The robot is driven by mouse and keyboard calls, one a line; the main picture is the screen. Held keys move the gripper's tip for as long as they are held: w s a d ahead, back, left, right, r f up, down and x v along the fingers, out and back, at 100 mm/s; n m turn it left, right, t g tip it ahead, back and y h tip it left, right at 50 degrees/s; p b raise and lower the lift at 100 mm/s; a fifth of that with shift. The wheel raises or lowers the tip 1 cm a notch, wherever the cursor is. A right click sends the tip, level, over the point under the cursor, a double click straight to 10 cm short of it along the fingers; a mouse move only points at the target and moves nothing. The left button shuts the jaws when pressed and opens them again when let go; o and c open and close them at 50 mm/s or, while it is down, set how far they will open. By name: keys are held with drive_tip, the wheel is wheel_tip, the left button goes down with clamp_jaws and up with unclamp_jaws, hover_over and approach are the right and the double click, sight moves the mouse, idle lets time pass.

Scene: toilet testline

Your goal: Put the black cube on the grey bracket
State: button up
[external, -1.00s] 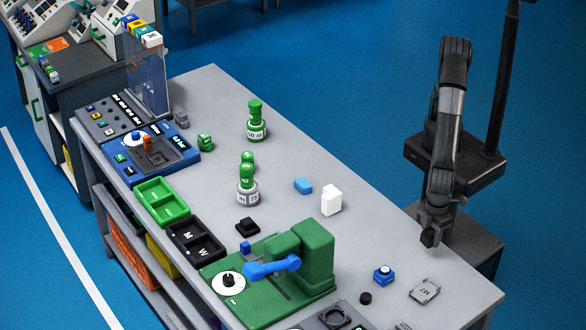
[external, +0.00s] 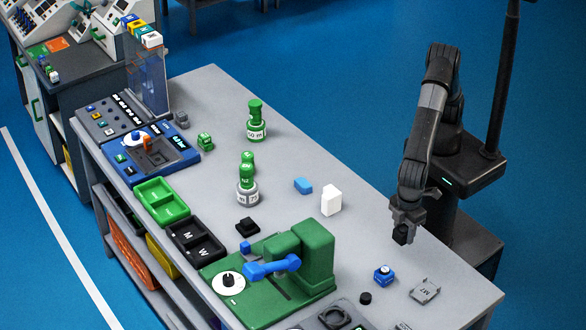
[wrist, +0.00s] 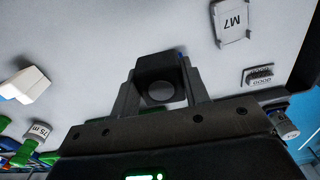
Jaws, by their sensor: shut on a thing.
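The black cube (external: 401,235) is held between the fingers of my gripper (external: 405,222), above the right side of the table. In the wrist view the cube (wrist: 158,68) sits between the two fingers of my gripper (wrist: 162,88), with a round mark on the side facing the camera. The grey bracket (external: 425,291), a flat piece marked M7, lies on the table nearer the external camera and a little right of the cube. It also shows at the top right of the wrist view (wrist: 233,24), apart from the gripper. Nothing rests on it.
A blue button block (external: 384,275) and a small black cylinder (external: 365,298) lie left of the bracket. A white block (external: 331,200) and a blue piece (external: 303,186) stand farther left. A green machine (external: 313,255) fills the front middle.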

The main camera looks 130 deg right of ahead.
drive_tip(key=shift+w+a, duration=0.65)
drive_tip(key=shift+w, duration=0.25)
drive_tip(key=shift+w+a, duration=0.15)
drive_tip(key=shift+a, duration=0.15)
hover_over(426, 290)
wheel_tip(426, 290, down, 7)
drive_tip(key=shift+w+r, duration=0.1)
drive_tip(key=shift+f, duration=2)
drive_tip(key=shift+f, duration=0.1)
drive_tip(key=o, duration=1)
wheel_tip(426, 290, up, 12)
